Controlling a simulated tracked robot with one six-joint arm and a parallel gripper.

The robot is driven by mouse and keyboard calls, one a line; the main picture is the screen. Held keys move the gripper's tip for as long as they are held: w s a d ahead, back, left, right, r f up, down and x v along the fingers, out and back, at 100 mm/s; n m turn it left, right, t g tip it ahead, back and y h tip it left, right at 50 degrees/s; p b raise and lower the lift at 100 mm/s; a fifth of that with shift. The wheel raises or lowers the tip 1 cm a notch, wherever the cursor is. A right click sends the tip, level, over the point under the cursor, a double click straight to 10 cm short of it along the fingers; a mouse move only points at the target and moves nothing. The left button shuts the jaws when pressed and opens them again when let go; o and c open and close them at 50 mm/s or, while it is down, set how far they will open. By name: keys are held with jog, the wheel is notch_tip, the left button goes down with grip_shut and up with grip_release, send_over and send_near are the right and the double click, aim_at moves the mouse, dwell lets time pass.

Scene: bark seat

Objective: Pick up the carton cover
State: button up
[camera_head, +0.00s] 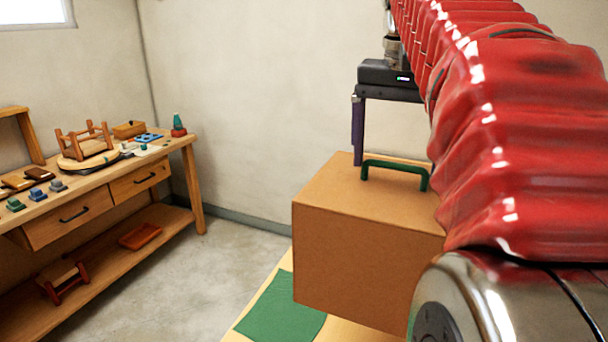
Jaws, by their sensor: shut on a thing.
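The carton cover (365,255) is a large brown box shape with a green handle (395,166) on its top, in the middle right of the head view. My gripper (362,158) comes down from above at the handle, with a black body and a purple finger. It is shut on the carton cover at the handle. The other finger and the exact contact are hidden. My red-sleeved arm hides the cover's right side. I cannot tell whether the cover's underside is clear of the surface below.
A green mat (282,308) lies on a pale yellow surface (243,333) below the cover. At left, a wooden workbench (100,185) with drawers holds a small upturned stool (86,140) and several small blocks. Grey floor (205,265) is clear between bench and cover.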

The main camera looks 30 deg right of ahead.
jog(key=shift+r, duration=2.3)
jog(key=shift+s, duration=0.1)
